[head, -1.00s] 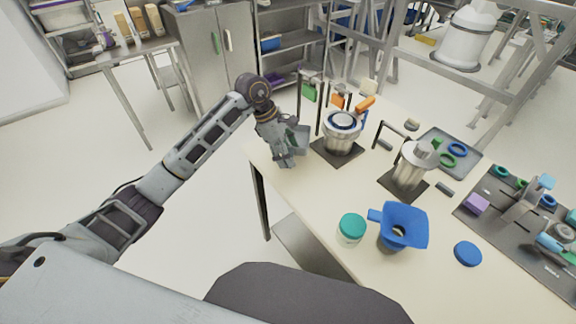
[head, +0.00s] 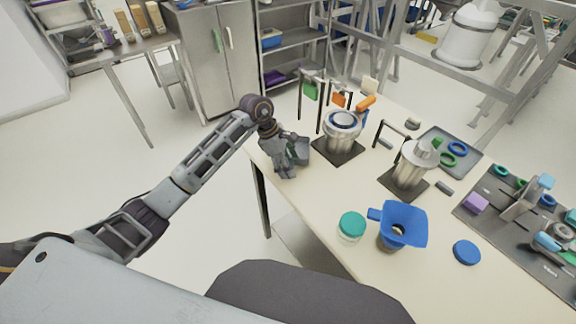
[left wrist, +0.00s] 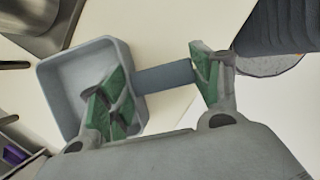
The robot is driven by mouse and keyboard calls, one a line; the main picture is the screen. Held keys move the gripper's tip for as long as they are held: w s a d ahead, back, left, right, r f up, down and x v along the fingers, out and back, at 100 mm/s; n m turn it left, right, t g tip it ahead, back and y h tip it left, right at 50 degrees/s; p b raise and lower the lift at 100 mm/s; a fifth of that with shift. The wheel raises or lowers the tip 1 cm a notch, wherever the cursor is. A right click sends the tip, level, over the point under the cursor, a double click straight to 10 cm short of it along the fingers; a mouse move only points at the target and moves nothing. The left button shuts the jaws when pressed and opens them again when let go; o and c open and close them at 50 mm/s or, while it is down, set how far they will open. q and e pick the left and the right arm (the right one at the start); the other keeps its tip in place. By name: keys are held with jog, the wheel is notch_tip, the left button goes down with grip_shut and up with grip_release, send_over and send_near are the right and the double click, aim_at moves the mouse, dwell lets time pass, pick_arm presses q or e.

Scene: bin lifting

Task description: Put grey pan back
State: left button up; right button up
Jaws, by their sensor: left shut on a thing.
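The grey pan (left wrist: 62,88) is a small square tray with a short handle (left wrist: 165,76), seen in the left wrist view. My left gripper (left wrist: 158,90) is shut on it, with one green finger pad over the pan's inside and the other at the handle's far end. In the head view the pan (head: 301,150) is mostly hidden by my left gripper (head: 288,163), at the table's left edge beside the pot's dark mat. I cannot tell whether the pan touches the table. My right gripper is out of view.
A metal pot (head: 342,132) with an orange handle stands on a dark mat just right of the gripper, with thin black stands behind. A steel canister (head: 412,165), blue funnel (head: 400,226) and teal-lidded jar (head: 351,227) stand farther right. The front-left tabletop (head: 310,195) is clear.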

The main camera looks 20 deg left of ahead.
pick_arm(q)
jog(key=shift+f, duration=0.6)
jog(key=shift+f, duration=0.15)
jog(key=o, duration=1)
jog(key=b+v, duration=0.1)
jog(key=v, duration=1.1)
